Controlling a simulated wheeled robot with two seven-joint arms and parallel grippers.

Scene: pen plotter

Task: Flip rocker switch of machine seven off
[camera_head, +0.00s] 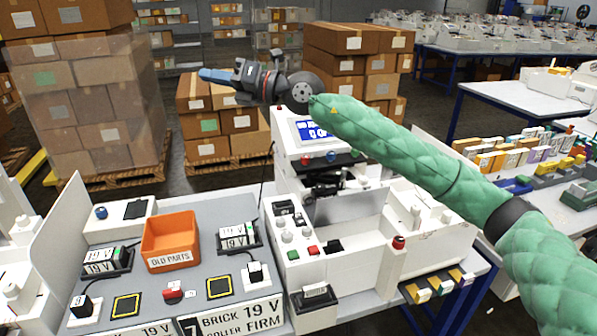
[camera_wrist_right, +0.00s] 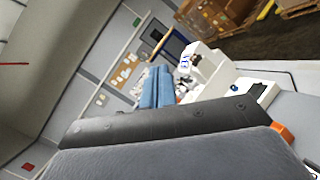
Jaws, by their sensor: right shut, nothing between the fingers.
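A white machine (camera_head: 345,235) with a blue screen stands right of the grey worktop. Its front panel has a green button, a red button and a black switch-like part (camera_head: 333,246); I cannot tell which way that part is set. A sign (camera_head: 235,318) at the worktop's front edge carries a partly cut-off mark that looks like a 7. My right gripper (camera_head: 213,75) is shut and empty, raised above and left of the machine, touching nothing. Its blue fingers (camera_wrist_right: 157,88) lie together in the right wrist view. My left gripper is not in view.
An orange bin (camera_head: 170,240) marked OLD PARTS and several 19 V power blocks lie on the grey worktop (camera_head: 200,275). A red mushroom button (camera_head: 398,243) stands at the machine's right. Stacked cartons (camera_head: 90,100) fill the back left. My green-sleeved arm crosses above the machine.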

